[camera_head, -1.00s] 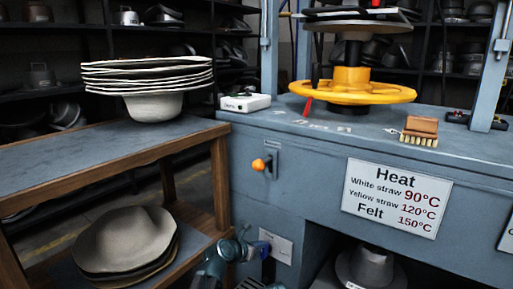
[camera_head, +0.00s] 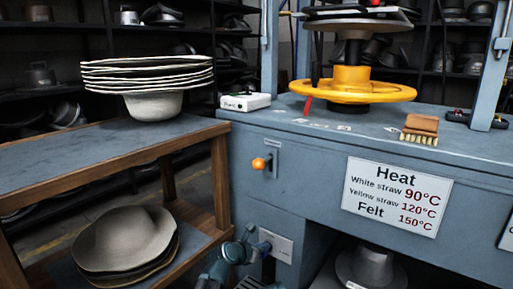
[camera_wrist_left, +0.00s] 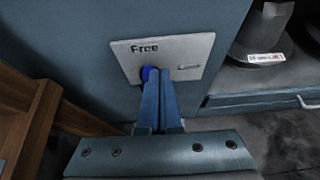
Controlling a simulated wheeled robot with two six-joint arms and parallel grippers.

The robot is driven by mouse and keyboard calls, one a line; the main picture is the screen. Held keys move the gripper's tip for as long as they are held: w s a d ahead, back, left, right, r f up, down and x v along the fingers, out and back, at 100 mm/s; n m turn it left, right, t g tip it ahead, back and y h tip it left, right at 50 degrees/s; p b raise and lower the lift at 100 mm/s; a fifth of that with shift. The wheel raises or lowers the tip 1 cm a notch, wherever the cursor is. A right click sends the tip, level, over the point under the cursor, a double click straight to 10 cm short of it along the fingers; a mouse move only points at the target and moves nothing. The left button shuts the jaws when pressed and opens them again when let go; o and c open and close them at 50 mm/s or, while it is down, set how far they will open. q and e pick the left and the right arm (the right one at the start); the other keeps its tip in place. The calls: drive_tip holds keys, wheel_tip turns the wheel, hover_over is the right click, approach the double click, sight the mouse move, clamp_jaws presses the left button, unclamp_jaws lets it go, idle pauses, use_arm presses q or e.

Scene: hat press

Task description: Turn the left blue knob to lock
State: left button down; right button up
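The left blue knob (camera_wrist_left: 147,74) shows as a bright blue patch on a light plate (camera_wrist_left: 195,52) marked "Free" in the left wrist view. My left gripper (camera_wrist_left: 161,76) is there with its two blue-grey fingers close together, tips at the knob. The knob sticks out left of the fingertips and is partly hidden by them; whether they touch it is unclear. In the head view the same plate (camera_head: 283,246) is on the lower front of the blue-grey press, and my left gripper (camera_head: 262,246) reaches its left part from the left. My right gripper is not in view.
An orange knob (camera_head: 259,164) sits higher on the press front. A wooden shelf unit (camera_head: 222,190) with hats (camera_head: 125,240) stands close on the left. A grey hat form (camera_head: 368,268) is in the recess to the right. The press top holds a yellow wheel (camera_head: 355,90) and a brush (camera_head: 420,128).

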use_arm(q)
drive_tip(key=shift+d+r+p, duration=0.1)
drive_tip(key=shift+r+p, duration=0.3)
drive_tip(key=shift+s, duration=0.1)
drive_tip(key=shift+s+a, duration=0.9)
drive_tip(key=shift+s, duration=0.3)
drive_tip(key=shift+s+a, duration=0.85)
drive_tip(key=shift+s, duration=0.35)
